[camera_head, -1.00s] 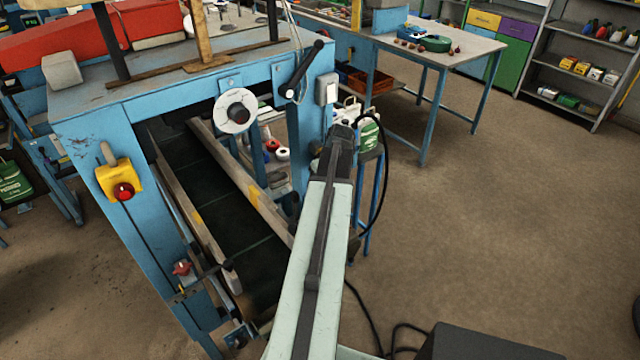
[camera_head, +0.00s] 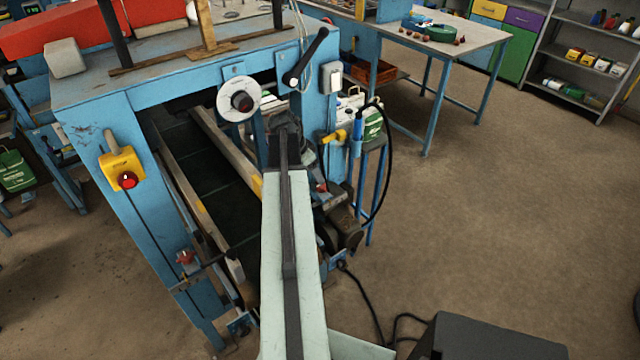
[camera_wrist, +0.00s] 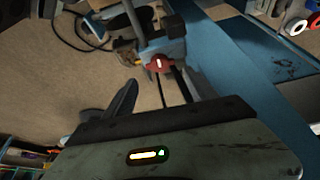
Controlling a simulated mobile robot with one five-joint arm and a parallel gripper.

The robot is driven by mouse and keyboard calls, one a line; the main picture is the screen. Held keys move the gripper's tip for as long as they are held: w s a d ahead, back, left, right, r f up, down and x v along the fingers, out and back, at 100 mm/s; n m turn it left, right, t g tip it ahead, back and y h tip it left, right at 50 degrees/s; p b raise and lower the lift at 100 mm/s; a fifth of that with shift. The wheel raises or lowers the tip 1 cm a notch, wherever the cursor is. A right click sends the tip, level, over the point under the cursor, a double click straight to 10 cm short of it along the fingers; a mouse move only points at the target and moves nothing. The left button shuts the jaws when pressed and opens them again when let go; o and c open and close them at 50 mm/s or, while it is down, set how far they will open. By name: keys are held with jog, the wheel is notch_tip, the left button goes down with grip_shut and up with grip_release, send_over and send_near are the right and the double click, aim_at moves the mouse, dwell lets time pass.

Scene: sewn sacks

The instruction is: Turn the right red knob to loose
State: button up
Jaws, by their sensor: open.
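The right red knob (camera_head: 321,187) shows as a small red patch just right of my arm, low on the right side of the blue machine frame (camera_head: 318,110). In the wrist view a red knob (camera_wrist: 158,63) with a white mark sits on a grey-blue block, ahead of my fingers. It appears to be the same knob. My gripper (camera_wrist: 160,95) is open and empty, its dark fingers apart and not touching the knob. In the head view my arm hides the fingers. The left red knob (camera_head: 186,257) is on the conveyor's left rail.
A white dial (camera_head: 239,99) and a black-handled lever (camera_head: 305,58) are on the frame above. A yellow box with a red button (camera_head: 122,168) is on the left post. A black cable (camera_head: 386,180) hangs at the right. Open floor (camera_head: 500,230) lies to the right.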

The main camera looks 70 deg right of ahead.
aim_at(319, 186)
jog(key=b+x, duration=0.6)
jog(key=x, duration=0.1)
jog(key=shift+w+a+f, duration=0.1)
jog(key=shift+w+a, duration=0.05)
jog(key=shift+d+f+b, duration=0.2)
jog(key=shift+f+b, duration=0.1)
jog(key=shift+b, duration=0.1)
jog(key=shift+s, duration=0.2)
jog(key=shift+r, duration=0.1)
jog(key=c, duration=1.1)
jog(key=shift+n, duration=0.4)
jog(key=o, duration=1.1)
